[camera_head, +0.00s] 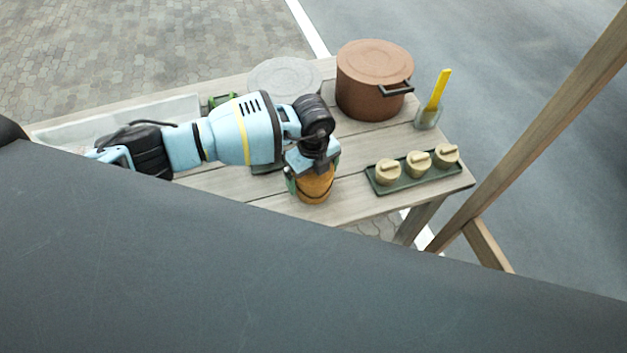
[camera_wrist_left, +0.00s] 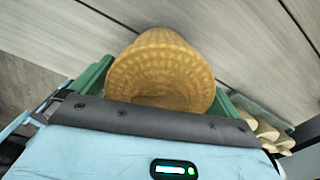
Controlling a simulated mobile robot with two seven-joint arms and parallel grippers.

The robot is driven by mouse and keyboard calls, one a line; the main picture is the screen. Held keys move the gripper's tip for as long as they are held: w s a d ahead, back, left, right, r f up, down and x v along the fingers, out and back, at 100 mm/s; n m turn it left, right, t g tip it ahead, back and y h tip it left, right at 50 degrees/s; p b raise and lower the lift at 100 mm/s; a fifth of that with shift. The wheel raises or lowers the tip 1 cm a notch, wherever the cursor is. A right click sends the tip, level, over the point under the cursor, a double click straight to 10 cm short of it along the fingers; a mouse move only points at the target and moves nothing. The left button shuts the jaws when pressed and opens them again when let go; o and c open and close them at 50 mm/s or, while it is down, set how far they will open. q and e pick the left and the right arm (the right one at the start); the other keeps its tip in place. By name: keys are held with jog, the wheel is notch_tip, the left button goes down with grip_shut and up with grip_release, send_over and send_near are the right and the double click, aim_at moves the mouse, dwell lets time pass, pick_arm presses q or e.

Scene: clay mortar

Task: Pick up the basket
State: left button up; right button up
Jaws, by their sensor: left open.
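The basket (camera_head: 316,189) is a small orange-tan woven one, on the wooden table (camera_head: 232,184) near its front edge. My left gripper (camera_head: 311,176) is over it from above, open, with a green finger on either side. In the left wrist view the basket (camera_wrist_left: 160,70) lies between the two green fingers, its inside facing the camera and seemingly empty. I cannot tell whether the fingers touch it. My right gripper is not in view.
A green tray (camera_head: 417,185) with several lidded pots (camera_head: 419,162) lies right of the basket. A brown lidded pot (camera_head: 374,85) and a glass with a yellow brush (camera_head: 437,92) stand behind. A wooden post (camera_head: 540,120) slants at right. A clear-lidded container (camera_head: 284,76) stands at the back.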

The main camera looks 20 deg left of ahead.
pick_arm(q)
jog(key=shift+f, duration=0.15)
jog(key=shift+c, duration=0.3)
jog(key=c, duration=0.9)
jog(key=shift+w+r, duration=0.1)
jog(key=shift+r, duration=0.55)
jog(key=r, duration=0.1)
jog(key=s+r, duration=0.1)
jog(key=shift+r+p, duration=0.3)
jog(key=s, duration=1)
jog(key=s+r, duration=0.1)
jog(key=s, duration=0.4)
jog(key=shift+a+r, duration=0.1)
jog(key=shift+a, duration=0.15)
